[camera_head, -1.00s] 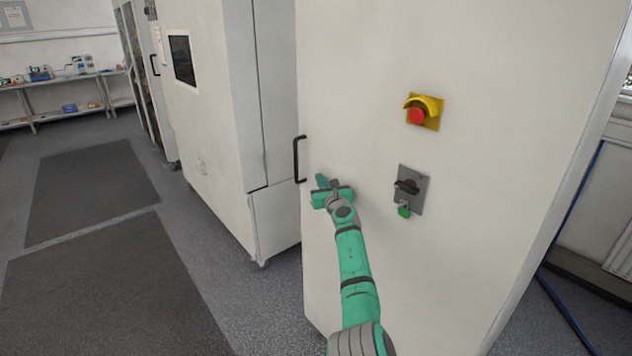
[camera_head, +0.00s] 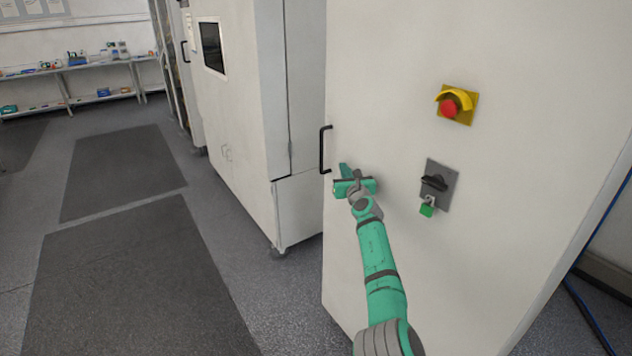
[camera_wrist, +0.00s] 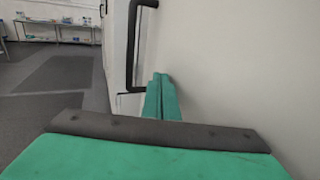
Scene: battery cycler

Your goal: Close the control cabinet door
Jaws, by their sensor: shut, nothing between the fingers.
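The control cabinet door (camera_head: 400,60) is a large white panel filling the right of the head view. It carries a black handle (camera_head: 325,150) at its left edge, a red stop button (camera_head: 449,107) on a yellow plate, and a black rotary switch (camera_head: 434,183) with a green tag. My gripper (camera_head: 345,172) is shut and empty, beside the handle on its right and close to the door face. I cannot tell whether it touches the door. In the wrist view the shut fingers (camera_wrist: 160,82) point along the door, with the handle (camera_wrist: 133,45) just left of them.
Another white cabinet (camera_head: 238,120) with a dark screen (camera_head: 212,47) stands left of the door. Floor with dark mats (camera_head: 130,285) is open at the left. A shelf table (camera_head: 75,75) is at the back. A blue cable (camera_head: 590,318) runs along the floor at right.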

